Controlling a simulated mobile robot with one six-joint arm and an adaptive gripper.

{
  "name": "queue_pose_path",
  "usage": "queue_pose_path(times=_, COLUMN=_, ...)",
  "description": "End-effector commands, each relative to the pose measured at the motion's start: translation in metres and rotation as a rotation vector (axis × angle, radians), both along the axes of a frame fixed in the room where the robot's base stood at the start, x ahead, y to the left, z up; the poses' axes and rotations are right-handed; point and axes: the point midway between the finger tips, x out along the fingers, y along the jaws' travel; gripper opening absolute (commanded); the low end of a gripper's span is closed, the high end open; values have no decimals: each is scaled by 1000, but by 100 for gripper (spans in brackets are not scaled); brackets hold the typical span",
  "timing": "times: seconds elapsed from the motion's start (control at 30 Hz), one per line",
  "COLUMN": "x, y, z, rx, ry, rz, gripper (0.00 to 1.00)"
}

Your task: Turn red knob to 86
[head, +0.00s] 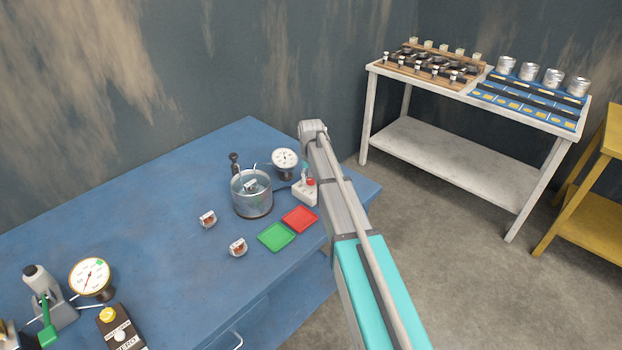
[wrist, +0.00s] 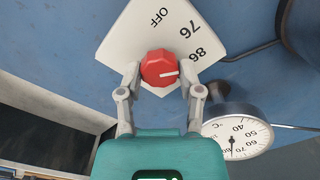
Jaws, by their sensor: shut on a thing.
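The red knob (wrist: 158,66) sits on a white control box (wrist: 130,45) marked OFF, 76 and 86. The knob's white pointer line points right in the wrist view, toward the side of the 86 mark and slightly below its number. My gripper (wrist: 160,73) is shut on the knob, one finger on each side. In the head view, the red knob (head: 310,182) shows on the white box (head: 306,194) beside my arm, near the bench's right end.
A round temperature gauge (wrist: 236,135) stands close to my right finger. A glass pot (head: 252,194), green tray (head: 276,237) and red tray (head: 300,219) are near the box on the blue bench (head: 150,205). A white table (head: 450,150) stands behind at right.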

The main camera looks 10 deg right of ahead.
Motion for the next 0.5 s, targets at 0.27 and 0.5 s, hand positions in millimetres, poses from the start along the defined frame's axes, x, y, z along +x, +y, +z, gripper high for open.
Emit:
queue_pose_path(times=0.27, x=0, y=-1, z=0, rx=-2, ry=-1, rz=-162, gripper=0)
queue_pose_path(times=0.5, x=0, y=-1, z=0, rx=-2, ry=-1, rz=-214, gripper=0)
